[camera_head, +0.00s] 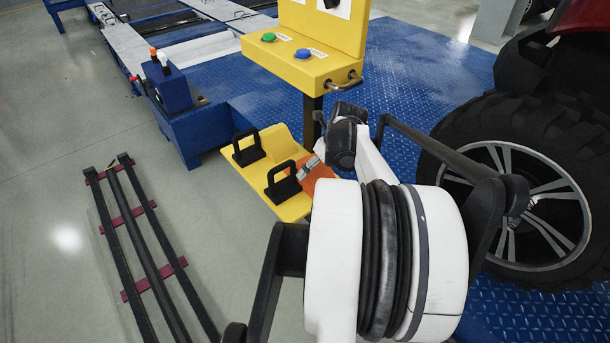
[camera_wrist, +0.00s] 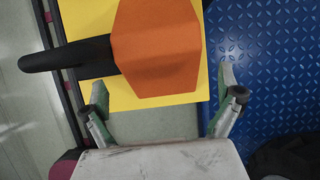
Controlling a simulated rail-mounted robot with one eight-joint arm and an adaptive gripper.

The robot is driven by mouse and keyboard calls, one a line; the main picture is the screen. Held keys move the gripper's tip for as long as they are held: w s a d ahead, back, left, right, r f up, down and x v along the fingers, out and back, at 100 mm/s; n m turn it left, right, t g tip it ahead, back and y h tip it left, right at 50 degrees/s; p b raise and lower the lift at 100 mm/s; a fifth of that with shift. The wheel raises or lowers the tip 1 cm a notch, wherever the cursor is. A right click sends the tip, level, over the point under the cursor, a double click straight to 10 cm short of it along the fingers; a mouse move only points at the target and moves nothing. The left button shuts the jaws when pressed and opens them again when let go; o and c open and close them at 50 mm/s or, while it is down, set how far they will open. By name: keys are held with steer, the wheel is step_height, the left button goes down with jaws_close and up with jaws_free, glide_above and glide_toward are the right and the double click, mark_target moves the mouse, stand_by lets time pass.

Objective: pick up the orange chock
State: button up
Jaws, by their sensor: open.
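The orange chock (camera_wrist: 158,48) lies on the yellow shelf (camera_wrist: 124,97) in the wrist view, with its black handle (camera_wrist: 66,55) pointing left. In the head view the orange chock (camera_head: 319,176) is mostly hidden by my arm, with its black handle (camera_head: 284,183) showing on the left. My gripper (camera_wrist: 164,93) is open in the wrist view, its two fingers apart on either side of the chock's near end, with nothing between the tips that I can see gripped. In the head view my gripper (camera_head: 308,168) is small and partly hidden beside the chock.
A yellow chock (camera_head: 262,146) with a black handle sits farther back on the shelf. A yellow panel (camera_head: 300,62) with green and blue buttons stands behind on a dark post. A large tyre (camera_head: 535,190) stands at right. Black rails (camera_head: 150,256) lie on the floor at left.

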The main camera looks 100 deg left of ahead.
mark_target(317, 171)
steer(key=b+x, duration=0.1)
steer(key=x, duration=0.3)
steer(key=shift+a+f, duration=0.1)
steer(key=shift+f, duration=0.15)
steer(key=c, duration=1.4)
